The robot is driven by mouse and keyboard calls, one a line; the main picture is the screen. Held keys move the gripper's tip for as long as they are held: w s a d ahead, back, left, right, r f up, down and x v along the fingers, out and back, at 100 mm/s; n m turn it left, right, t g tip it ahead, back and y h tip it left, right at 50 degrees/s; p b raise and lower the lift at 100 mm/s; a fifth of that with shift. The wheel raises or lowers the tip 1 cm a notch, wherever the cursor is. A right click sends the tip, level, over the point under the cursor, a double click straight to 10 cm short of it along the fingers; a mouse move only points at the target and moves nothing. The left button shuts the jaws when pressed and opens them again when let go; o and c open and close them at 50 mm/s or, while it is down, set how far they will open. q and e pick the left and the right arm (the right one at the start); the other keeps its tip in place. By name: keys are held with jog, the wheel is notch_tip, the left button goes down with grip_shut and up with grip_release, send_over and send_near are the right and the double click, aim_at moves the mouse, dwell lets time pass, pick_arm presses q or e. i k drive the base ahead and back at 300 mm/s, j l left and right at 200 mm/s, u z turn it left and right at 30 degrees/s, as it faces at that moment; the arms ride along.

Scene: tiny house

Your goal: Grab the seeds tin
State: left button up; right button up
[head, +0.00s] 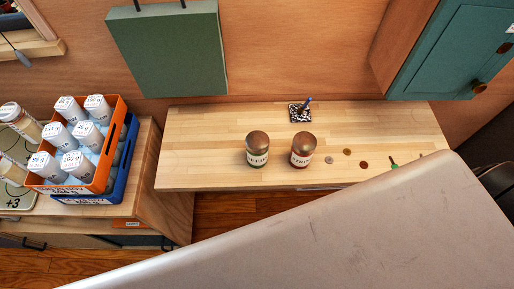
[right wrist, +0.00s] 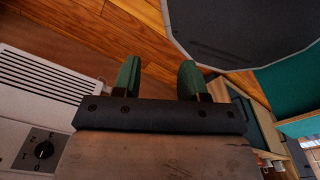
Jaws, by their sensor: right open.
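Two tins with brown lids stand upright on the pale wooden counter (head: 215,125) in the head view. The left tin (head: 257,150) is greenish, and its small label seems to read "SEEDS". The right tin (head: 303,150) is reddish, and its label is too small to read surely. A gap separates them. My right gripper (right wrist: 158,80) shows only in the right wrist view, with its two green fingers apart and nothing between them. No tin shows in that view. My left gripper is in neither view.
Several coins (head: 364,164) and a pen holder (head: 300,113) are on the counter. An orange crate (head: 107,178) of white bottles stands at left, over a blue one (head: 127,150). A teal cabinet (head: 455,50) hangs at upper right. A pale grey surface hides the lower right.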

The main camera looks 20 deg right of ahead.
aim_at(258, 142)
jog(key=k+j+u, duration=0.45)
jog(key=k+j, duration=0.15)
jog(key=k, duration=0.15)
